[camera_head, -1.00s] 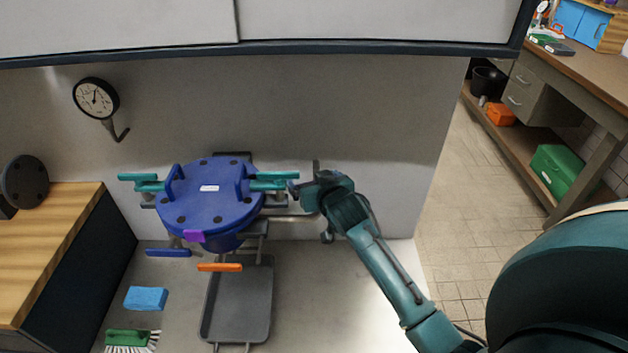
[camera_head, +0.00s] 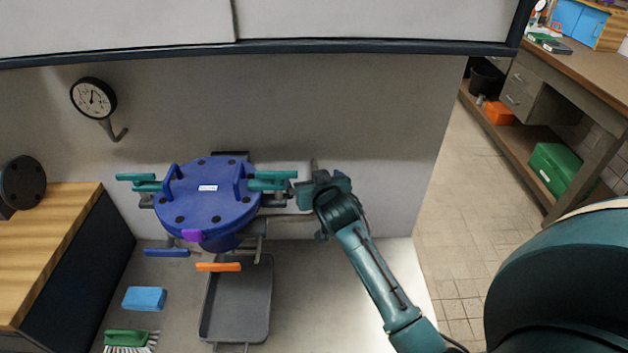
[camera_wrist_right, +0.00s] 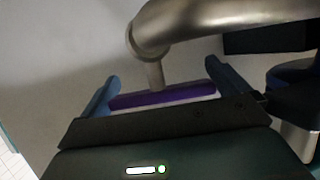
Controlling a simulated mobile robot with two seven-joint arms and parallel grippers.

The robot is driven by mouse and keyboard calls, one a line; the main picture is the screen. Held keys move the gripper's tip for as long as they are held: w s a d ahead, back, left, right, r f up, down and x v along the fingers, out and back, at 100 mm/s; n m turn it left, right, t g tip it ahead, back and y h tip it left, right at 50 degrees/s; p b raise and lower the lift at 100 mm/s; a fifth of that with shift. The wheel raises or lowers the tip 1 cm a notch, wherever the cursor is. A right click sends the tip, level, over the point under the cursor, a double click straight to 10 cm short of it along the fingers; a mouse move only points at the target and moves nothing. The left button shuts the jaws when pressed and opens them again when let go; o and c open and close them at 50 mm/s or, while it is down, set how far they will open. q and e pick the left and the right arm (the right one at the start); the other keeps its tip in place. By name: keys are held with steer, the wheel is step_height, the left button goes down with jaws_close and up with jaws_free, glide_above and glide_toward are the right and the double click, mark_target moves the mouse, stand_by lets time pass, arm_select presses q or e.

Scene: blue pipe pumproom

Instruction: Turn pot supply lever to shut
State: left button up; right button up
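A blue round pot (camera_head: 208,200) with a bolted lid stands against the wall. Teal levers stick out at its left (camera_head: 138,178) and right (camera_head: 272,175). A dark blue lever (camera_head: 167,253) and an orange lever (camera_head: 218,267) are below it. My right gripper (camera_head: 312,187) is just right of the right teal lever. In the right wrist view its fingers (camera_wrist_right: 163,85) are spread apart, with a purple lever bar (camera_wrist_right: 163,96) between or just beyond them, below a bent metal pipe (camera_wrist_right: 200,25). Contact cannot be told. No label marks the supply lever. My left gripper is not in view.
A round gauge (camera_head: 93,98) is on the wall at left. A grey tray (camera_head: 236,315), a blue sponge (camera_head: 145,298) and a green brush (camera_head: 126,338) lie below the pot. A wooden counter (camera_head: 45,240) stands at left. The floor at right is clear.

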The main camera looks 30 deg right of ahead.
arm_select(q)
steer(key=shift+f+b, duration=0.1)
steer(key=shift+b, duration=0.4)
arm_select(e)
steer(key=v, duration=1.3)
steer(key=shift+c, duration=0.4)
